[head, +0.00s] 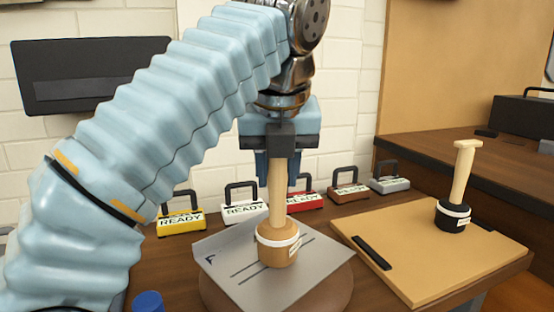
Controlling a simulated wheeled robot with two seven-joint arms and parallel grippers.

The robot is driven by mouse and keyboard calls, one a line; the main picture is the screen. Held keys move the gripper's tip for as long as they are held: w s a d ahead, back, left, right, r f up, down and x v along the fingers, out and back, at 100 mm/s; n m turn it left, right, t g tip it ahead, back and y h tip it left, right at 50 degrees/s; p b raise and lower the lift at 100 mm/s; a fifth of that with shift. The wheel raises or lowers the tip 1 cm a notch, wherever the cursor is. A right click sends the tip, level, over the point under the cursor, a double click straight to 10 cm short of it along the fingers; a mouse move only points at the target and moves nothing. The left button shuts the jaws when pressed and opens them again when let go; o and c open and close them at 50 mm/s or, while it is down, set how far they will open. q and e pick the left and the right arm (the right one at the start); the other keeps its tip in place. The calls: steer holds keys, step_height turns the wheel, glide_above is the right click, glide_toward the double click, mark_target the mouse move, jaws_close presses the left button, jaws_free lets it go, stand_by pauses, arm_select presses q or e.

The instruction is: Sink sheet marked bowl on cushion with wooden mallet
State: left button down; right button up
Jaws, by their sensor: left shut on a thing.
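A wooden mallet (278,245) stands upright, head down, with a white labelled band around its head. My left gripper (277,168) is shut on the top of its handle. The mallet head is over the grey metal sheet (222,262) and appears to touch it; I cannot tell for certain. The sheet has dark lines and a small mark near its left corner, and its left edge looks bent up. It lies on a round brown cushion (330,302), mostly hidden beneath it. My right gripper is not in view.
A second mallet with a black head (453,217) stands on a light wooden board (400,282) at right, beside black strips. Several coloured READY blocks with handles, such as the yellow one (181,222), line the back. A blue cylinder (148,302) is at the front left.

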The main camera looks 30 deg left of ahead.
arm_select(q)
step_height(320, 180, up, 7)
steer(key=p, duration=0.7)
steer(key=shift+a+b, duration=0.15)
steer(key=shift+b, duration=0.4)
steer(key=shift+r, duration=0.9)
